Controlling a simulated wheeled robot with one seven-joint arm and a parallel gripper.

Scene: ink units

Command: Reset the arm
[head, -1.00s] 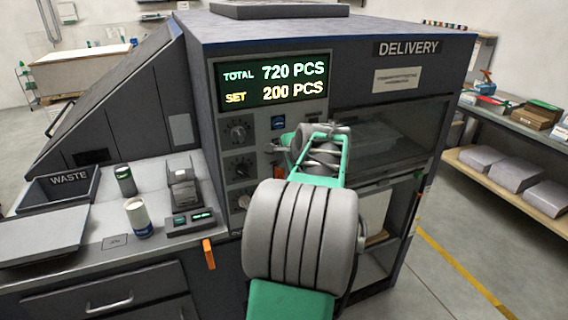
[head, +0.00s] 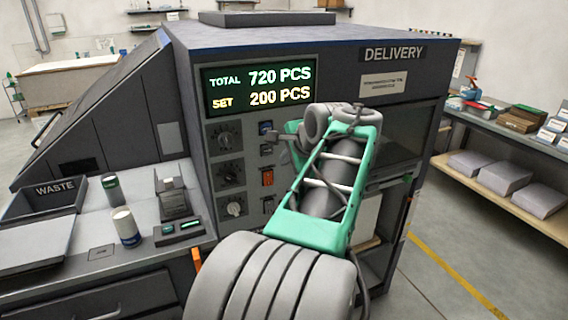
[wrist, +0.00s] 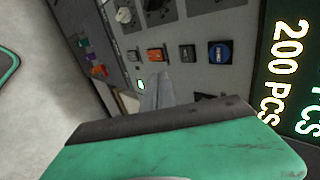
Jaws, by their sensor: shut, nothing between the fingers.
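My arm, green and grey, reaches toward the dark machine's control panel (head: 222,207) in the head view. My gripper (head: 280,146) is small there, shut and empty, in front of the panel near its column of buttons. Part of it is hidden by my own wrist. In the wrist view the green and dark housing of my own arm fills the bottom. The gripper touches nothing that I can make out.
A lit display (head: 258,88) reads TOTAL 720 PCS and SET 200 PCS. Left of the machine, a counter holds a WASTE bin (head: 52,206), two cans (head: 126,227) and a small device (head: 172,197). A shelf (head: 497,193) stands at right. The floor between is clear.

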